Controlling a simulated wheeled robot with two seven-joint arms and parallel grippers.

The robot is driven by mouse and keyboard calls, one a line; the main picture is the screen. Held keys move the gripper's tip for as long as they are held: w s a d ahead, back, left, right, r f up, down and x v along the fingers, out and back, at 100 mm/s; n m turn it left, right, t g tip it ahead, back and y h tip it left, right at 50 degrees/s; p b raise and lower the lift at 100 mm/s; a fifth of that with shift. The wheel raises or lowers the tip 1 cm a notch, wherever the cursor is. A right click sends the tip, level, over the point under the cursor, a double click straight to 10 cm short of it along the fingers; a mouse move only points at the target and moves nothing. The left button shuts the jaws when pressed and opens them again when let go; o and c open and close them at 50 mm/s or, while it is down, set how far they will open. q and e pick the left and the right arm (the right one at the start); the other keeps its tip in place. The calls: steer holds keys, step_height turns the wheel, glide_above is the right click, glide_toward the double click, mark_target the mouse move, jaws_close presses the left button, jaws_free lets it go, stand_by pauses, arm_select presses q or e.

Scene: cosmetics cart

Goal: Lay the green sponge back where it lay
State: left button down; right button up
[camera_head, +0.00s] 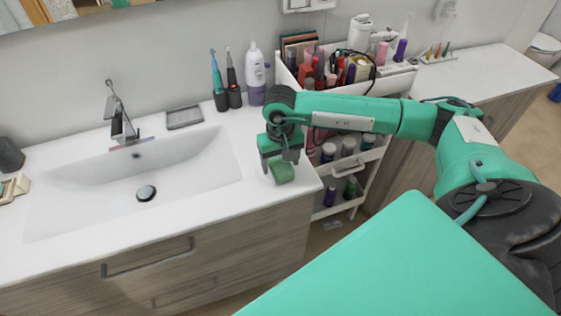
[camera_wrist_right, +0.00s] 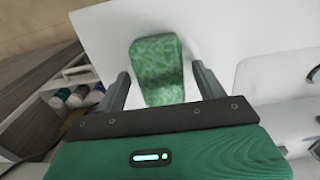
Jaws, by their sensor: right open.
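The green sponge (camera_head: 282,171) lies on the white counter (camera_head: 255,195) right of the sink, near the front edge. My right gripper (camera_head: 278,168) is over it, and part of the sponge is hidden behind the gripper in the head view. In the right wrist view the sponge (camera_wrist_right: 158,70) sits between the two spread fingers of my right gripper (camera_wrist_right: 160,88), with a gap visible beside it. The right gripper is open. My left gripper is not in view.
The sink (camera_head: 130,185) with its tap lies to the left. A grey soap dish (camera_head: 185,117) is behind it. Electric toothbrushes (camera_head: 233,85) and a white-purple bottle (camera_head: 255,75) stand at the back. A loaded white cart (camera_head: 345,170) stands close on the right.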

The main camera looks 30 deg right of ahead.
mark_target(280, 162)
step_height(280, 162, up, 12)
steer(key=b, duration=0.3)
steer(key=shift+f, duration=0.2)
steer(key=shift+f, duration=0.1)
